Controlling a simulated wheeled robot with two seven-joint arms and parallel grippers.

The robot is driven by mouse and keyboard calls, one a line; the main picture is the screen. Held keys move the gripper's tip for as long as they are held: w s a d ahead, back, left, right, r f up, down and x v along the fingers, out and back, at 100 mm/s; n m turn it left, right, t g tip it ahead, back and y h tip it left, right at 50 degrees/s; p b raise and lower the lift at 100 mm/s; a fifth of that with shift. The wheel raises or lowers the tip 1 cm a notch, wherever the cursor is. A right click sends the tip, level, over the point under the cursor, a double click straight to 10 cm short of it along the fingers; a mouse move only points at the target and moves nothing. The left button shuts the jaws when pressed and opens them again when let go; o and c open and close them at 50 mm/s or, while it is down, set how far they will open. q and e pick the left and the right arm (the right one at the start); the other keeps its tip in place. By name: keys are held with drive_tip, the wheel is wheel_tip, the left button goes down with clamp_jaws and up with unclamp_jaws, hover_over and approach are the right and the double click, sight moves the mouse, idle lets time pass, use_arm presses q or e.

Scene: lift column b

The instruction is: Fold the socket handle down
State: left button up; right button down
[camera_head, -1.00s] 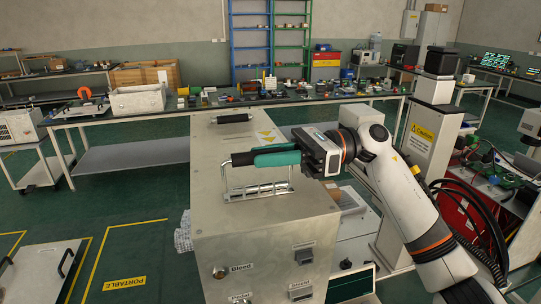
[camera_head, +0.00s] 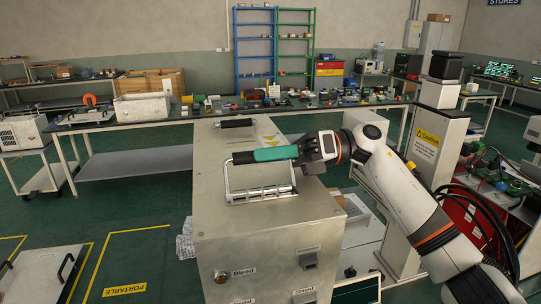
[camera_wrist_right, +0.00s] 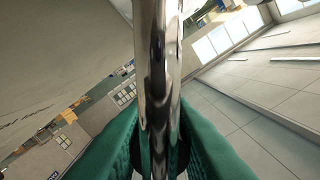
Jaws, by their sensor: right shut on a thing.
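The socket handle (camera_head: 227,178) is a thin metal bail with a dark grip, standing up from a slotted metal base (camera_head: 262,194) on top of a grey cabinet (camera_head: 215,215). My right gripper (camera_head: 264,155) reaches in from the right with its green fingers at the handle's top bar, shut on it. The fingers and hand hide part of the bar. In the right wrist view, a shiny bar of the handle (camera_wrist_right: 158,60) runs down the middle between the two green fingers. My left gripper is not in view.
A second dark handle (camera_head: 234,123) lies at the cabinet's back edge. A white pillar with a caution label (camera_head: 427,145) stands to the right, close to my arm. A long cluttered table (camera_head: 150,135) is behind.

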drive_tip(key=shift+w, duration=0.1)
idle(0.4)
drive_tip(key=c, duration=1.3)
unclamp_jaws()
drive_tip(key=shift+d, duration=0.1)
drive_tip(key=shift+w+d+f, duration=0.1)
drive_tip(key=shift+w+d, duration=0.05)
drive_tip(key=shift+d, duration=0.1)
drive_tip(key=b+v, duration=0.4)
drive_tip(key=v, duration=0.7)
drive_tip(key=shift+d, duration=0.15)
drive_tip(key=shift+c, duration=0.2)
